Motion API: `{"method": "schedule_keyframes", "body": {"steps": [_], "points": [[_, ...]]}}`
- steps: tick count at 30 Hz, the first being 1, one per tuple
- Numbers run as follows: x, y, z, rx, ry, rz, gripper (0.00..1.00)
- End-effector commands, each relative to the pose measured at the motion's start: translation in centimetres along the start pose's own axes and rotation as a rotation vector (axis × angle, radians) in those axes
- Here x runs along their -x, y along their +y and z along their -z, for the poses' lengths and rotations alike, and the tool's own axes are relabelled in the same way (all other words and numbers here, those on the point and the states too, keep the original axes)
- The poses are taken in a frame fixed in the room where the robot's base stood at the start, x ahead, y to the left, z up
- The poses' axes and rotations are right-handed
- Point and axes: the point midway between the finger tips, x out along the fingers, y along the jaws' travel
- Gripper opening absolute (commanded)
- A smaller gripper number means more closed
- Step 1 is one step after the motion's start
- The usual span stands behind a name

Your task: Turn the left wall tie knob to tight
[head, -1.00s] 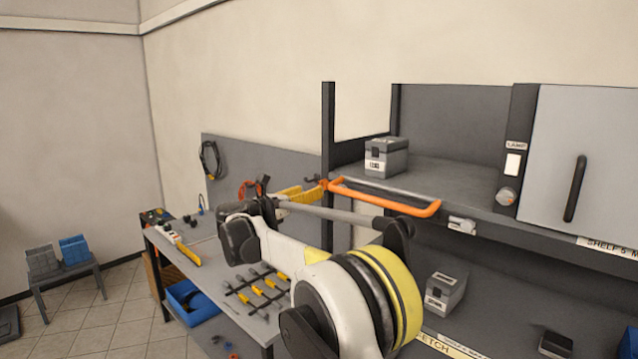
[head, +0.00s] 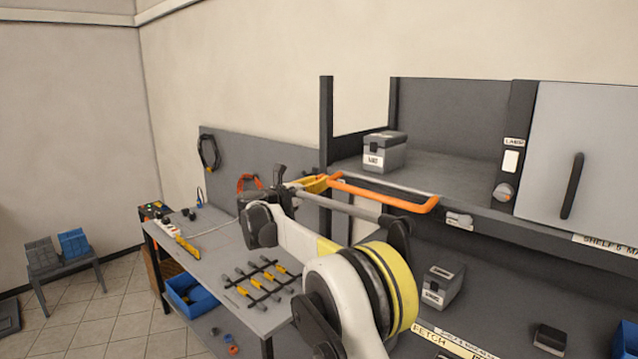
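I cannot make out a left wall tie knob for certain. A yellow bracket-like piece (head: 312,184) shows at the left end of the orange rail, by the shelf's left post, partly behind my arm. My arm reaches from the lower middle toward this spot. The dark end of the arm (head: 279,180), probably my gripper, is small and overlaps the yellow piece in the picture. Its fingers cannot be told apart, and I cannot tell whether it touches anything.
A workbench (head: 215,262) with several yellow-and-grey tools stands left. Open floor (head: 120,310) lies beyond it.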

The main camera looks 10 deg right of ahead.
Motion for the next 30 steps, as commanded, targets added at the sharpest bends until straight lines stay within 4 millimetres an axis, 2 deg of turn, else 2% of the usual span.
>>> {"method": "schedule_keyframes", "body": {"steps": [11,30], "points": [[-0.02,0.02,0.17,-0.099,-0.004,0.002,0.00],[-0.03,0.16,0.20,-0.668,-0.036,0.009,0.00]]}}
